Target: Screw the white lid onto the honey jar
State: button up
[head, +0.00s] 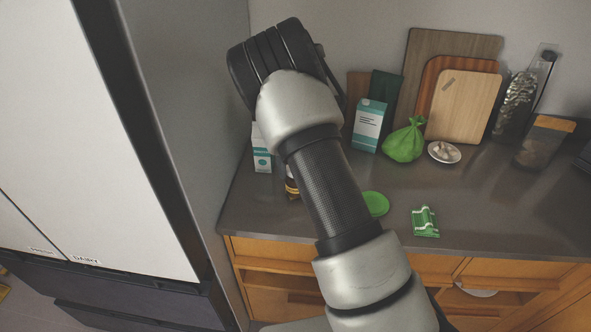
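A small brown jar with a pale band (292,188) stands on the counter, mostly hidden behind my arm. It may be the honey jar, but its top and label cannot be made out. I cannot pick out a white lid in this view. My arm rises from the bottom, bends at the top and covers the middle of the counter. My gripper is hidden behind it, so its place relative to the jar does not show.
The counter (480,215) holds a green disc (376,203), a green-and-white packet (425,221), a green bag (404,141), cartons (369,125) (261,150), a small white bowl (444,153) and cutting boards (465,105). A fridge (75,120) stands left. The front right counter is clear.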

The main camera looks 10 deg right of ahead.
notch_tip(320, 180, up, 17)
jog(key=shift+r+b, duration=0.15)
jog(key=shift+b, duration=0.25)
jog(key=s+d+r+n+t+y, duration=0.1)
jog(key=s+r+n, duration=0.4)
jog(key=s+n, duration=0.35)
jog(key=s+r+n+t+y, duration=0.1)
jog(key=s+r+n+t, duration=0.1)
jog(key=s+r+n, duration=0.65)
jog(key=s+f+n+t+h, duration=0.1)
jog(key=s+f+n, duration=0.2)
jog(key=s+n, duration=0.3)
jog(key=s+a+f+n+t+h, duration=0.1)
jog(key=s+f+n, duration=0.2)
jog(key=s+n, duration=0.4)
jog(key=s, duration=0.4)
jog(key=shift+n+t, duration=0.3)
